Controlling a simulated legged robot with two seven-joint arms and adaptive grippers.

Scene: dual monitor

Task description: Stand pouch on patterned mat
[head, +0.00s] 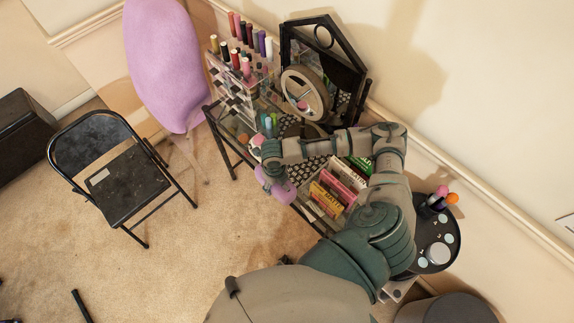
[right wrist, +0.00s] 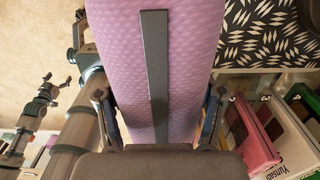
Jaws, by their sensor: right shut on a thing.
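The purple textured pouch (right wrist: 115,50) with a dark strip down its middle fills the centre of the right wrist view. My right gripper (right wrist: 160,100) is shut on it, one finger at each side. In the head view, the pouch (head: 281,190) shows below my right gripper (head: 270,165), at the front edge of the glass table. The black-and-white patterned mat (right wrist: 270,30) lies beyond the pouch to the right. In the head view, the mat (head: 310,170) is partly hidden by my right arm. The pouch's lower end is hidden.
Colourful boxes (head: 335,187) stand in a clear holder right of the mat. A round mirror (head: 305,94), a lipstick rack (head: 238,80) and a dark framed mirror (head: 322,60) stand behind. A folding chair (head: 125,180) is at left. A black round tray (head: 437,245) is at right.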

